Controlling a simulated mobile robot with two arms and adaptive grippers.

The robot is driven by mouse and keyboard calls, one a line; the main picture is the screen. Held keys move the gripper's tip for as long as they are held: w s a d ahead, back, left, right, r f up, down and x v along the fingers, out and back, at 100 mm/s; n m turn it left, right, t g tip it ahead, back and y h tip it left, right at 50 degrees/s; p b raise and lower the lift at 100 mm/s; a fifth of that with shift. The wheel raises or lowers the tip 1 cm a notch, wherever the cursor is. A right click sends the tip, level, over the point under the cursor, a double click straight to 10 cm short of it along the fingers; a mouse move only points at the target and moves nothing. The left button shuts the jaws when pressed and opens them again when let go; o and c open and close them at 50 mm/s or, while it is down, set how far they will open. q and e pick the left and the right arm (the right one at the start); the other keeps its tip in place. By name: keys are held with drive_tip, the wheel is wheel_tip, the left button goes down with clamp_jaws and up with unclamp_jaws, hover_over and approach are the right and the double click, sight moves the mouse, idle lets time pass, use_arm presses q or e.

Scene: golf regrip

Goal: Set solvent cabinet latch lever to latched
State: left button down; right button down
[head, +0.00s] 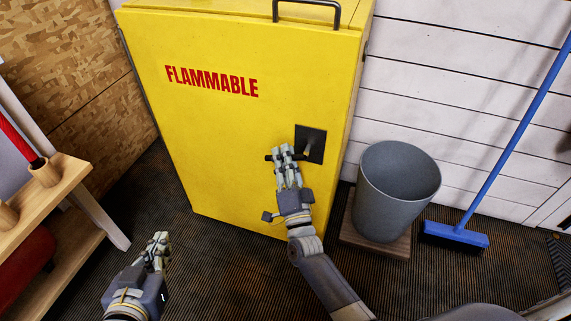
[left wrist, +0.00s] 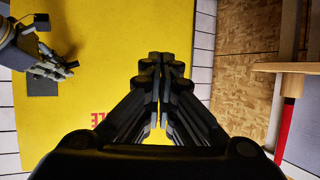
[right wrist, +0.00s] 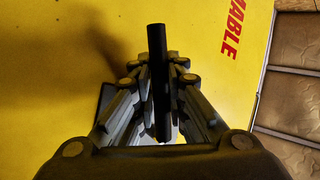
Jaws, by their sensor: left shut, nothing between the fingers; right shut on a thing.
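The yellow solvent cabinet (head: 220,130) stands upright with red FLAMMABLE lettering; its door looks closed. Its black latch plate (head: 316,142) is on the right side of the door. The black latch lever (right wrist: 157,50) shows in the right wrist view between the fingers of my right gripper (right wrist: 160,75). In the head view my right gripper (head: 286,152) is shut on the lever at the plate's left, with the bar (head: 270,157) roughly level. My left gripper (head: 160,240) is shut and empty, low in front of the cabinet, apart from it; it also shows in the left wrist view (left wrist: 162,58).
A grey bin (head: 395,195) stands on a wooden base right of the cabinet. A blue broom (head: 490,165) leans on the white wall. A wooden rack (head: 50,200) stands at the left. The dark floor between is clear.

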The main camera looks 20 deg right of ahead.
use_arm(q)
wheel_tip(320, 180, up, 10)
drive_tip(key=w+d+t+h+b, duration=0.2)
drive_tip(key=w+t, duration=0.1)
drive_tip(key=t, duration=0.3)
use_arm(e)
drive_tip(key=m, duration=0.1)
drive_tip(key=m+h, duration=0.1)
drive_tip(key=shift+a+r+m+t+h, duration=0.1)
drive_tip(key=shift+r+m+t+h, duration=0.1)
drive_tip(key=shift+m+t+h, duration=0.1)
drive_tip(key=shift+w+r+m+t+h+b, duration=0.1)
drive_tip(key=shift+r+m+t+h+b, duration=0.35)
drive_tip(key=shift+m+b, duration=0.4)
drive_tip(key=shift+r+m+h+b, duration=0.2)
drive_tip(key=shift+m+h+b, duration=0.15)
drive_tip(key=shift+m+h, duration=0.4)
use_arm(q)
drive_tip(key=s+r+t+h, duration=0.2)
drive_tip(key=s+r+t, duration=0.4)
drive_tip(key=r, duration=0.6)
drive_tip(key=shift+s+m+t+h, duration=0.3)
drive_tip(key=shift+t+h, duration=0.1)
drive_tip(key=shift+t, duration=0.3)
use_arm(e)
drive_tip(key=shift+r+m, duration=0.1)
drive_tip(key=shift+m, duration=0.2)
